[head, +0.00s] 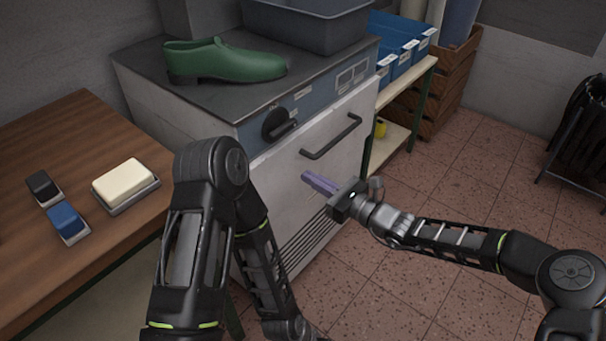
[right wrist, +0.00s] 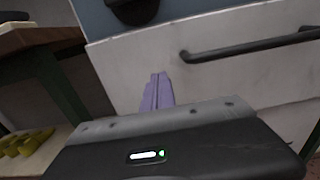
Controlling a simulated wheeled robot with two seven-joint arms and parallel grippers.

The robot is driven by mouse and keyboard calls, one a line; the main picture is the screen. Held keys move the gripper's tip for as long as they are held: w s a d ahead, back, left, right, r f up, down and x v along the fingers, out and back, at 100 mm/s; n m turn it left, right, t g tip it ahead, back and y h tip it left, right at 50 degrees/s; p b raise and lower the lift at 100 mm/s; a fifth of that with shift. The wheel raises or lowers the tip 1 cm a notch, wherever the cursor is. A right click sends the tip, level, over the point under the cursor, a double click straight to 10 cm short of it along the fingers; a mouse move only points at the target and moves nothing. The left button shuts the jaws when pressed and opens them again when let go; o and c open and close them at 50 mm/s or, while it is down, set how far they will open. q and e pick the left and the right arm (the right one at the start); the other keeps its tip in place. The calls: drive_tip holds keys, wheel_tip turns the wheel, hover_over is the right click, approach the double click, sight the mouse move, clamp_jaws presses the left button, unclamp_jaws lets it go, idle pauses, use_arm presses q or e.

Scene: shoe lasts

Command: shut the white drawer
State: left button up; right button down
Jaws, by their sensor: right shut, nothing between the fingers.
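The white drawer (head: 350,117) is the front of the grey-topped unit, below a blue panel, with a black bar handle (head: 331,137). It also fills much of the right wrist view (right wrist: 230,79), with the handle (right wrist: 250,45) at the upper right. Its front looks close to flush with the unit; I cannot tell whether a small gap remains. My right gripper (head: 318,184) is shut and empty, its purple fingers pointing at the drawer front below the handle. In the right wrist view the fingertips (right wrist: 158,80) are at the front; contact is unclear. My left gripper is out of view.
A green shoe (head: 225,62) and a grey bin (head: 308,22) stand on the unit. A wooden table (head: 100,130) at left holds a cream block (head: 124,182) and two brushes. Blue bins (head: 402,40) stand on a shelf behind.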

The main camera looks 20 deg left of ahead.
drive_tip(key=v, duration=0.9)
drive_tip(key=shift+p, duration=0.45)
drive_tip(key=shift+w+d+f, duration=0.1)
drive_tip(key=shift+f, duration=0.1)
drive_tip(key=s+d+f+n+g+h, duration=0.35)
drive_tip(key=s+f, duration=0.35)
drive_tip(key=f, duration=0.3)
drive_tip(key=s+d+f+n+g+h, duration=0.2)
drive_tip(key=s+f+n+h, duration=0.25)
drive_tip(key=s+f, duration=0.4)
drive_tip(key=s+d+f+n+h, duration=0.4)
drive_tip(key=s+d+f+n, duration=0.25)
drive_tip(key=d+f, duration=0.3)
drive_tip(key=s+d+n+h, duration=0.1)
drive_tip(key=s+d+n, duration=0.4)
drive_tip(key=s+d, duration=0.15)
wheel_tip(320, 180, up, 15)
drive_tip(key=p, duration=1.5)
drive_tip(key=shift+w+a+r+t, duration=0.2)
drive_tip(key=shift+a+t, duration=0.15)
drive_tip(key=shift+a, duration=0.05)
